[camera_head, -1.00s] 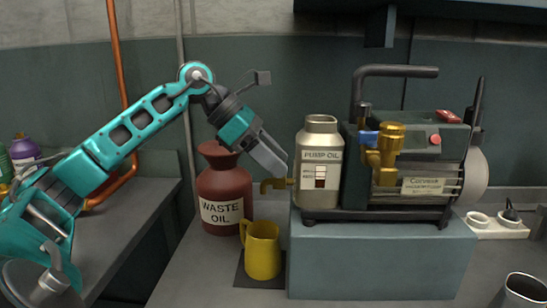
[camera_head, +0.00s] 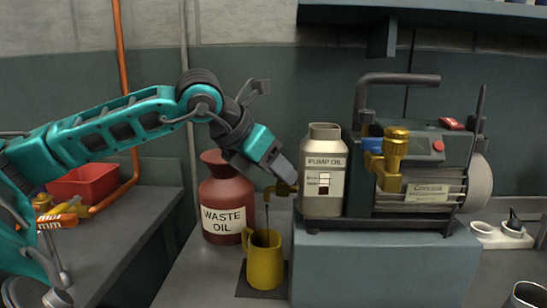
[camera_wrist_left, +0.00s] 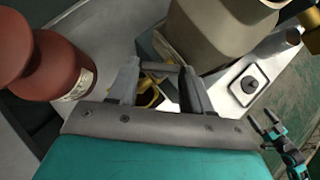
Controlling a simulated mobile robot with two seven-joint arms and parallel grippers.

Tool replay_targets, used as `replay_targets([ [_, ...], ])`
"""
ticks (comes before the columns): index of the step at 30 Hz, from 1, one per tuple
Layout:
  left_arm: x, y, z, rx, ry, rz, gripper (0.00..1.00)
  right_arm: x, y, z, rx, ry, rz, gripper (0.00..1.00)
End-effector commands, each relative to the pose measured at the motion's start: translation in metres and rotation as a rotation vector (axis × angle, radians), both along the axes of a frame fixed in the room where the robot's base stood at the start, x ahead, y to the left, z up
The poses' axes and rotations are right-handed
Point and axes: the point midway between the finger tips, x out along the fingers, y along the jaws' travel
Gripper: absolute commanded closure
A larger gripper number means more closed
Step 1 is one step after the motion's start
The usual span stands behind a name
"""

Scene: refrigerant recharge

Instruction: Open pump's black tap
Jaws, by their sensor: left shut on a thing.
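The pump (camera_head: 420,165) stands with its pale pump oil bottle (camera_head: 323,175) on a grey block. A small brass tap spout (camera_head: 270,192) sticks out left from the bottle's base. My left gripper (camera_head: 287,182) is shut at the tap, beside the bottle. In the left wrist view, my left gripper (camera_wrist_left: 160,85) has a small dark bar, the tap's handle, between its fingers. A thin dark stream (camera_head: 267,218) runs from the spout into the yellow jug (camera_head: 265,262) below. My right gripper (camera_wrist_left: 268,128) appears small at the wrist view's right edge; its jaw state is unclear.
A red waste oil jug (camera_head: 226,195) stands left of the tap, close to my left arm. The grey block (camera_head: 385,270) carries the pump. A red bin (camera_head: 85,184) sits on the left bench. A white socket strip (camera_head: 502,235) lies at right.

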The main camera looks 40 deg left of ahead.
Motion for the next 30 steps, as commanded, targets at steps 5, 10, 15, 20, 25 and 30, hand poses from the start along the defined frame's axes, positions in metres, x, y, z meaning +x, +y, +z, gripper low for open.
replay_targets([
  [5, 0.002, -0.004, 0.011, -0.016, -0.008, 0.160, 0.80, -0.001, -0.006, 0.036, -0.010, -0.010, -0.013, 0.00],
  [10, 0.004, -0.007, 0.010, -0.024, -0.013, 0.305, 0.81, -0.011, -0.021, 0.037, -0.037, 0.005, -0.035, 0.00],
  [15, 0.004, -0.008, 0.005, -0.025, -0.019, 0.429, 0.86, -0.013, -0.026, 0.037, -0.047, 0.002, -0.042, 0.00],
  [20, 0.005, -0.008, 0.003, -0.023, -0.018, 0.516, 0.87, -0.013, -0.027, 0.037, -0.050, 0.001, -0.043, 0.00],
  [25, 0.005, -0.009, 0.001, -0.021, -0.016, 0.573, 0.89, -0.013, -0.027, 0.037, -0.051, 0.000, -0.044, 0.00],
  [30, 0.004, -0.009, -0.001, -0.020, -0.010, 0.598, 0.89, -0.013, -0.027, 0.038, -0.050, -0.001, -0.044, 0.00],
])
